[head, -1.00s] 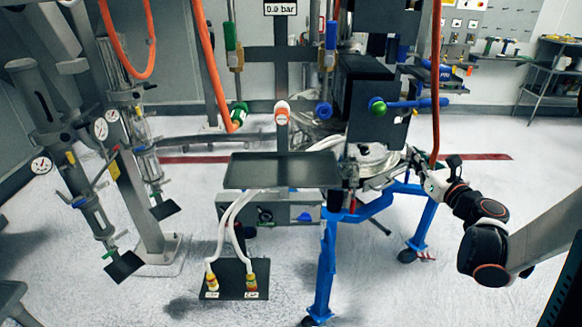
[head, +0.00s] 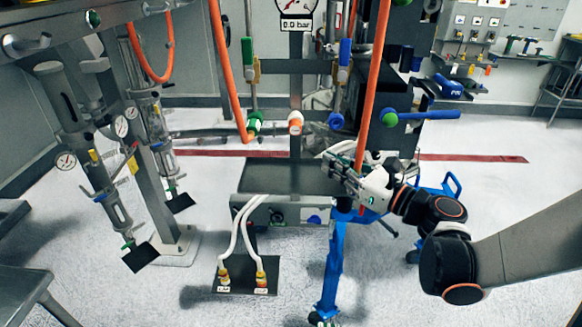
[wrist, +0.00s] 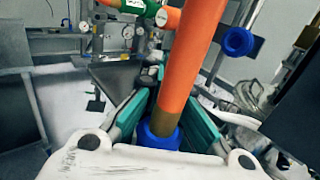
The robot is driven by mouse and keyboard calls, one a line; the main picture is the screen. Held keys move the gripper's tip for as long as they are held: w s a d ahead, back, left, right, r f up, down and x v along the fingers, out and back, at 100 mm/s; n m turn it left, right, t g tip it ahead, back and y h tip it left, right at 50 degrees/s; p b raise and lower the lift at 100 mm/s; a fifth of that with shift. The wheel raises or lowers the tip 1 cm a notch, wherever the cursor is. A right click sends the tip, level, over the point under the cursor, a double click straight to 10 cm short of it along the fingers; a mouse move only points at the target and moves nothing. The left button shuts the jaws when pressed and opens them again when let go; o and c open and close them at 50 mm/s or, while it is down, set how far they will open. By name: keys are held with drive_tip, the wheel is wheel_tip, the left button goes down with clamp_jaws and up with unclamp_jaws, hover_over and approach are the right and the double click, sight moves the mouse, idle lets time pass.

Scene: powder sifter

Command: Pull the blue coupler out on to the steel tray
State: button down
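My gripper (head: 345,172) is at the right end of the steel tray (head: 262,177) in the head view. An orange hose comes down from above into it. In the wrist view, the blue coupler (wrist: 160,138) is a blue collar at the lower end of this hose, between the two green finger pads of my gripper (wrist: 164,112). The pads close in on both sides, and the coupler's lower end is hidden behind the white gripper body. The tray (wrist: 117,74) shows partly in the wrist view, left of the hose. Its visible top is bare.
Behind the tray are a green fitting (head: 255,121) with another orange hose, an orange-red port (head: 296,122) and a blue port (head: 336,120). The blue port (wrist: 238,42) looks open in the wrist view. A blue frame (head: 336,265) stands below my gripper.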

drive_tip(key=b+x, duration=0.1)
drive_tip(key=x, duration=1.5)
drive_tip(key=shift+w+a+f, duration=0.15)
drive_tip(key=shift+w+f, duration=0.05)
drive_tip(key=shift+w+a+f+b, duration=0.15)
drive_tip(key=shift+f+b, duration=0.1)
drive_tip(key=shift+f, duration=0.35)
drive_tip(key=shift+w+a+f+b, duration=0.1)
drive_tip(key=shift+f+b, duration=0.15)
drive_tip(key=shift+f, duration=0.3)
drive_tip(key=shift+w+a+f+b, duration=0.15)
drive_tip(key=shift+f+b, duration=0.1)
drive_tip(key=shift+f, duration=0.35)
drive_tip(key=shift+f, duration=0.1)
drive_tip(key=c, duration=1.8)
unclamp_jaws()
drive_tip(key=p+v, duration=0.1)
drive_tip(key=v, duration=1.1)
drive_tip(key=shift+s, duration=0.1)
